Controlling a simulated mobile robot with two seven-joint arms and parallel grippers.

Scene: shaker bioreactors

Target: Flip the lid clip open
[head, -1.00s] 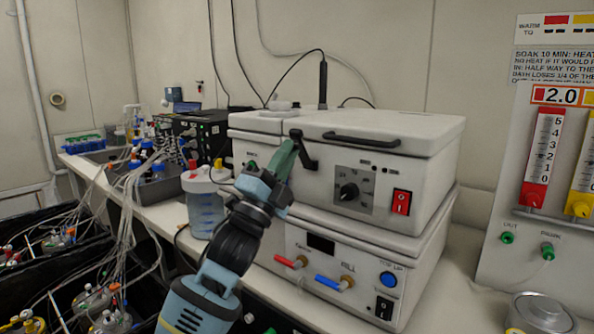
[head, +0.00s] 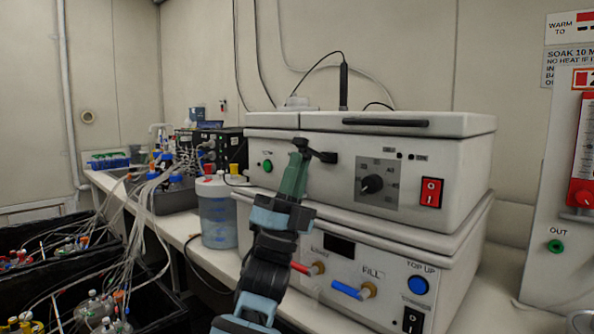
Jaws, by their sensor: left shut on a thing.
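The white bath unit stands on the bench, and its lid (head: 462,124) lies flat and closed on top, with a dark handle bar along its front edge. The black lid clip (head: 322,156) is on the unit's front face, just below the lid edge and left of the dial. My left gripper (head: 298,158) comes up from below, with its green fingers at the clip's left end, shut on the clip. The fingers hide part of the clip. My right gripper is not in view.
A lower white unit (head: 400,262) with red and blue taps sits under the bath. A capped clear jar (head: 217,215) stands left of it. Tubing and bottles crowd the bench's left (head: 160,185). A gauge panel (head: 555,200) stands at right.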

